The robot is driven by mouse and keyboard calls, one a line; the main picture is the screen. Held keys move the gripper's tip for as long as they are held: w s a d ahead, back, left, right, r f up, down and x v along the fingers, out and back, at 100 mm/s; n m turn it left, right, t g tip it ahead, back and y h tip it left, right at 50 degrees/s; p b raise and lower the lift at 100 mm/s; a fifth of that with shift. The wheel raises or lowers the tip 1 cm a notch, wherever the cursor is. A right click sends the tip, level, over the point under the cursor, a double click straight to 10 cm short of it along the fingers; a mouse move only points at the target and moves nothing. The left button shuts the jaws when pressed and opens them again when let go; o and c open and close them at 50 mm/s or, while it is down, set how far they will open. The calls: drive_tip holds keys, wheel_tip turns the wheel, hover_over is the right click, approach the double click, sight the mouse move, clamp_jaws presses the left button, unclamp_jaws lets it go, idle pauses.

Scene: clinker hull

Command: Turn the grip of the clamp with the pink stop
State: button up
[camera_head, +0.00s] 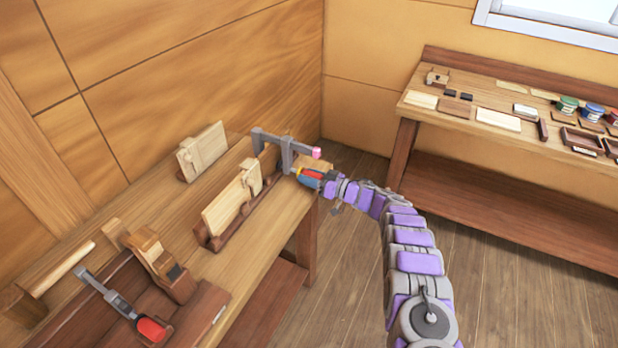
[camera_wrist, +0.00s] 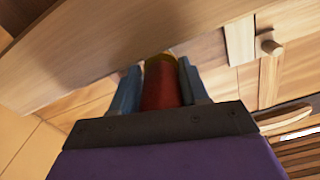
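The clamp with the pink stop (camera_head: 316,153) has a grey metal bar (camera_head: 270,138) and sits at the far right end of the left workbench. Its red grip (camera_head: 311,174) points toward my arm. In the wrist view the red grip (camera_wrist: 162,88), with a yellowish far end, lies between my two blue-grey fingers. My gripper (camera_head: 315,178) is at the grip, and in the wrist view the fingers (camera_wrist: 160,72) press close along both its sides, with no clear gap. The clamp's jaws are partly hidden in the wrist view.
A second clamp with a red grip (camera_head: 151,329) lies at the front left of the workbench (camera_head: 225,268). A wooden plane (camera_head: 160,265) and upright boards in stands (camera_head: 232,207) are between. A side table (camera_head: 455,126) with tins stands at right, beyond open floor.

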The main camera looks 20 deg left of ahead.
drive_tip(key=shift+d, duration=0.1)
drive_tip(key=c, duration=0.6)
